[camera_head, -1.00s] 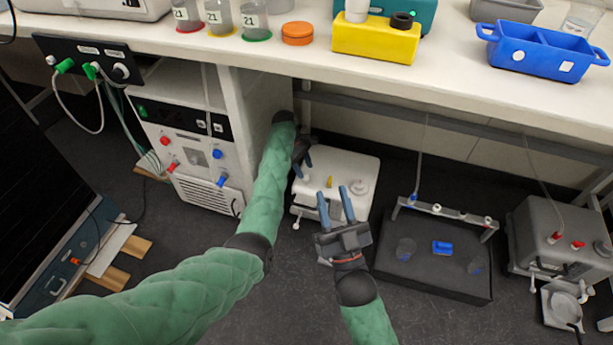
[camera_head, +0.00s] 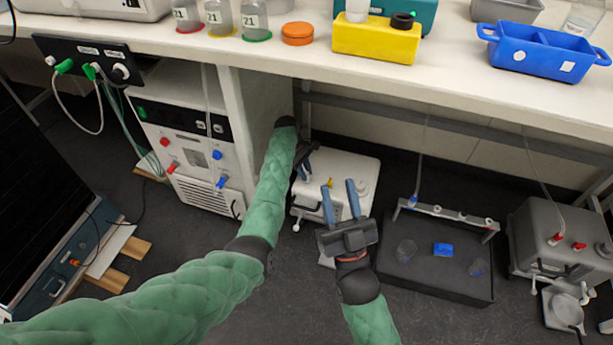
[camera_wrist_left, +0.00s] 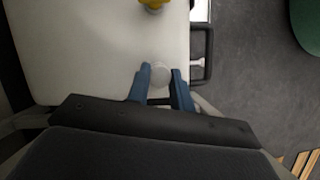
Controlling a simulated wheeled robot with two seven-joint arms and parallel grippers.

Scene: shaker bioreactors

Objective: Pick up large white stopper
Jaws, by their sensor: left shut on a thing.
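A white round stopper (camera_wrist_left: 159,72) is between the blue fingers of my left gripper (camera_wrist_left: 159,88) in the left wrist view. The left gripper is shut on it, over the top of a white box. In the head view this gripper (camera_head: 304,170) is at the box's left side, and the stopper is hidden or too small to make out. My right gripper (camera_head: 340,202) is open, its fingers apart, above the front of the box, with nothing seen between them.
The white box (camera_head: 338,166) stands on the floor under the bench (camera_head: 440,93). It carries a yellow piece (camera_wrist_left: 153,4) and a round pale fitting (camera_head: 362,188). A black tray device (camera_head: 435,270) stands to the right. A white cabinet unit (camera_head: 200,150) stands left.

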